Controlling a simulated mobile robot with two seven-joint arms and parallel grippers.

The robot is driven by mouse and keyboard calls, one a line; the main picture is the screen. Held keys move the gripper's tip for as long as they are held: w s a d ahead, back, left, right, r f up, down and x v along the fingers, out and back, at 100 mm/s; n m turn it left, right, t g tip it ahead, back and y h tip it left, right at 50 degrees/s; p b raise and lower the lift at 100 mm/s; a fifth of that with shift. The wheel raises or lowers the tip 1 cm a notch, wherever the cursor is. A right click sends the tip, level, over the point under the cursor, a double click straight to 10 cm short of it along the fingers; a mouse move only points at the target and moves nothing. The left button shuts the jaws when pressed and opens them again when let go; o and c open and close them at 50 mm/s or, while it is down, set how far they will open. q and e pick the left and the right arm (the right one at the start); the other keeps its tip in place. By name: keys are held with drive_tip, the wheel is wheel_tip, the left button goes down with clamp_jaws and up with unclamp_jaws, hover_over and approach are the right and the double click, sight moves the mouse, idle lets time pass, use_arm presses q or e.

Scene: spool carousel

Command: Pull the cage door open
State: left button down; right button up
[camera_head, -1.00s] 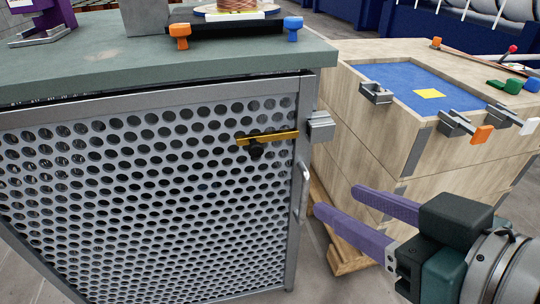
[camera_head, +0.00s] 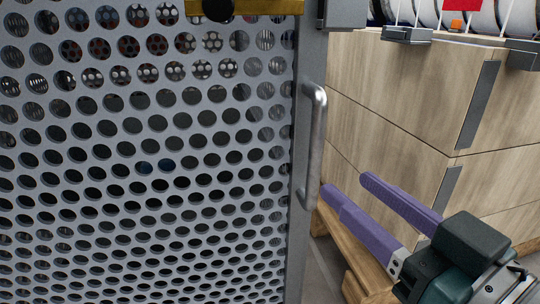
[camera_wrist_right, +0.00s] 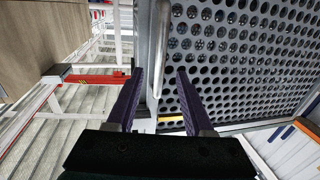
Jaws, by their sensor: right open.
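The cage door (camera_head: 150,195) is a grey perforated metal panel filling the left of the head view, and it looks shut. Its vertical bar handle (camera_head: 317,140) is on the right edge. A yellow latch bar (camera_head: 265,9) with a black knob (camera_head: 218,8) crosses the door at the top. My right gripper (camera_head: 346,184) has purple fingers, open and empty, just right of the handle's lower end. In the right wrist view, the handle (camera_wrist_right: 158,48) lies between the open fingertips of the gripper (camera_wrist_right: 160,74) and appears beyond them. My left gripper is not in view.
A wooden crate (camera_head: 400,100) with dark metal corner strips stands right of the cage, close behind my right gripper. A wooden pallet (camera_head: 352,262) is under it. A grey bracket (camera_head: 343,12) sits by the door's upper right edge.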

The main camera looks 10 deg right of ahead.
sight(319, 162)
drive_tip(key=b+x, duration=0.3)
drive_tip(key=x, duration=0.4)
drive_tip(key=shift+w+a, duration=0.1)
drive_tip(key=shift+w, duration=0.1)
drive_tip(key=shift+w+a, duration=0.15)
drive_tip(key=shift+w, duration=0.4)
clamp_jaws()
idle(0.7)
